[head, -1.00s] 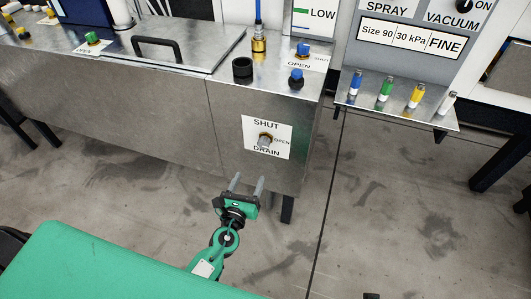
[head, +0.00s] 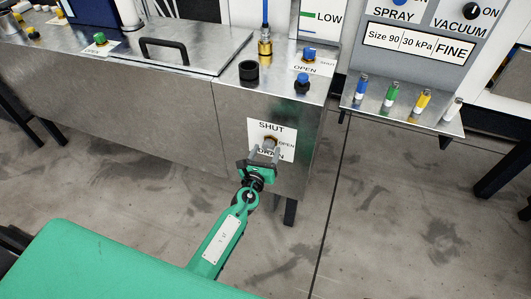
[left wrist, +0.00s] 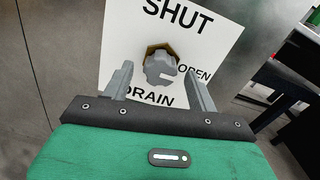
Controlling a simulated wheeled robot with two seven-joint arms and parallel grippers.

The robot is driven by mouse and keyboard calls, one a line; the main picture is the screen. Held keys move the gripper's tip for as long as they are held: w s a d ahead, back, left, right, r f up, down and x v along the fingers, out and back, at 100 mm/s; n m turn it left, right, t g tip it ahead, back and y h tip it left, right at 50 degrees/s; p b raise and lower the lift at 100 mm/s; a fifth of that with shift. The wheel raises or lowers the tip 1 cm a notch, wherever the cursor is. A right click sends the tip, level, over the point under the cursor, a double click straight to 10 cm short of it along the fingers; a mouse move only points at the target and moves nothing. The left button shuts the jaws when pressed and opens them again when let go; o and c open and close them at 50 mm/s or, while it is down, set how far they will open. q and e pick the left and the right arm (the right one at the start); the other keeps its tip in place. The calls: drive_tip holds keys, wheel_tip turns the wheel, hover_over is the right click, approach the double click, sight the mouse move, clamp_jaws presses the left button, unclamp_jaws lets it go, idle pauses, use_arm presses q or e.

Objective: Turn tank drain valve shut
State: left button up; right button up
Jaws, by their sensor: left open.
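The drain valve (left wrist: 160,68) is a grey knob on a brass fitting, set on a white label plate (left wrist: 215,38) marked SHUT, OPEN and DRAIN. In the head view the drain valve (head: 270,142) is on the front of the metal tank (head: 170,105), near its right end, partly covered by my gripper. My left gripper (head: 264,153) is open, its fingers pointing at the plate. In the left wrist view its fingers (left wrist: 160,88) stand to either side of the knob's lower part, with the knob seen between and beyond them. I cannot tell whether they touch it. My right gripper is out of view.
Above, the tank top holds a black ring (head: 249,72), a blue knob (head: 302,84) and a black handle (head: 164,48). A shelf (head: 425,119) with several coloured vials juts out at right. The floor (head: 390,210) right of the tank is clear.

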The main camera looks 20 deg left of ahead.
use_arm(q)
drive_tip(key=c, duration=1)
